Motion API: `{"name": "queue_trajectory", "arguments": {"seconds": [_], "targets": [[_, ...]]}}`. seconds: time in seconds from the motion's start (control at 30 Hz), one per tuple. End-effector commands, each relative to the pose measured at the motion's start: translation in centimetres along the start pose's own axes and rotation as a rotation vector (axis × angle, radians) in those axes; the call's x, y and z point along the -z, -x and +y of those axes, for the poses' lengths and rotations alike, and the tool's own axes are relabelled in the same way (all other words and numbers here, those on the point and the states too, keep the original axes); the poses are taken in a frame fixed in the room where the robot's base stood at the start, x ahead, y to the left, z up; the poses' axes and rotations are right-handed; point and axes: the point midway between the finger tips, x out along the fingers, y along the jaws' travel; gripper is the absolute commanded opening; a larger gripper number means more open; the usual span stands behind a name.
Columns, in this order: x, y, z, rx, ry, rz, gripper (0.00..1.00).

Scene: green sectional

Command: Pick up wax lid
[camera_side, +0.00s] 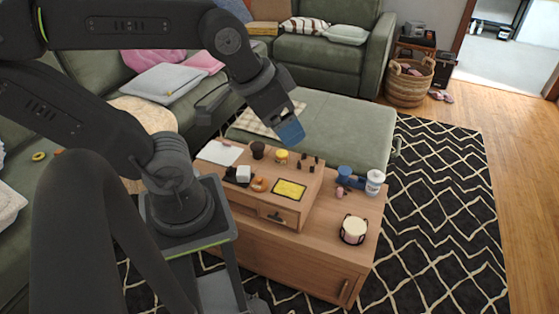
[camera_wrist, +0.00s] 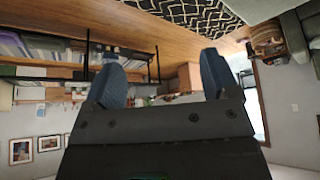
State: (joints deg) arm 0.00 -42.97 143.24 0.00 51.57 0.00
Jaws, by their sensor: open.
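I cannot tell for sure which small item on the wooden table (camera_side: 322,235) is the wax lid. A round cream candle-like item in a dark holder (camera_side: 354,230) stands at the table's lower right part. A small yellow jar (camera_side: 281,157) and a small orange item (camera_side: 258,184) stand on the raised section. My gripper (camera_side: 290,133) is in the air above the far side of the table, apart from everything. In the wrist view my gripper (camera_wrist: 162,80) shows two blue fingers spread apart with nothing between them. The wrist view shows no tabletop items.
The raised section also holds a dark cup (camera_side: 258,150), a white cube (camera_side: 243,174), a yellow pad (camera_side: 289,189), white paper (camera_side: 222,152) and small dark bottles. A white cup (camera_side: 375,182) and a blue item (camera_side: 344,174) stand at right. A green ottoman (camera_side: 345,130) lies behind.

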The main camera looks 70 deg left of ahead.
Motion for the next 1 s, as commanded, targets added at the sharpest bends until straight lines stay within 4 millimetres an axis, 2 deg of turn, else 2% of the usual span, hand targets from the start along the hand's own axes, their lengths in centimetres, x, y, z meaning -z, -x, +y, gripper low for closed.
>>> {"name": "queue_trajectory", "arguments": {"seconds": [0.07,0.4,0.7,0.77,0.87,1.0], "targets": [[0.0,0.0,0.0,0.000,0.000,0.000,0.73],[0.0,0.0,0.0,0.000,0.000,0.000,0.41],[0.2,-0.3,-0.3,0.014,-0.009,-0.006,0.39],[0.6,-0.8,-0.9,0.039,-0.026,-0.020,0.39],[1.6,-2.6,-3.0,0.115,-0.089,-0.062,0.39],[3.2,-6.3,-7.4,0.246,-0.246,-0.161,0.39]]}}
